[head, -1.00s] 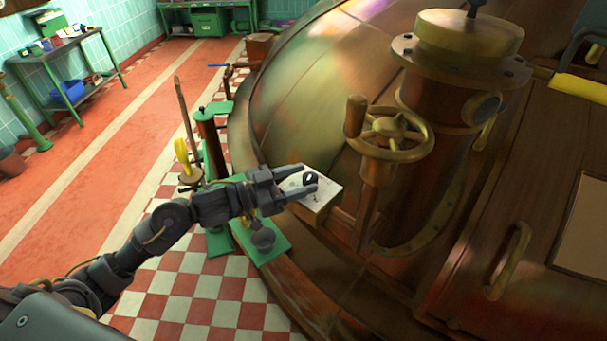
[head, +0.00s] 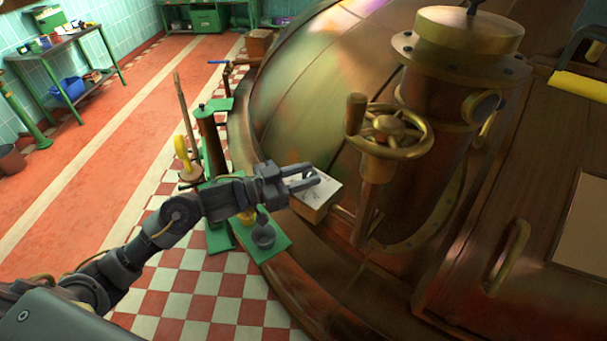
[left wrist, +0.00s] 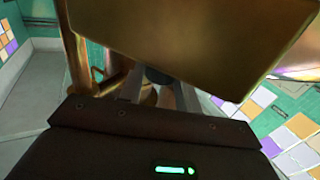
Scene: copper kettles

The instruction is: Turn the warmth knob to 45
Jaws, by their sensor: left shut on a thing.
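The warmth knob shows as a small dark round piece (left wrist: 157,76) between my fingers in the left wrist view. It sits on a box with a pale, marked face (head: 326,192) and brassy sides, mounted at the copper kettle's lower edge; the box also fills the top of the left wrist view (left wrist: 195,40). My left gripper (head: 308,177) is at this face, shut on the knob, and its fingers hide most of the knob and part of the dial marks in the head view. I cannot read the knob's setting. My right gripper is not in view.
The large copper kettle (head: 310,100) fills the right side, with a brass handwheel (head: 392,130) right of the box. Green stands with a small grey cup (head: 263,236) are below my gripper.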

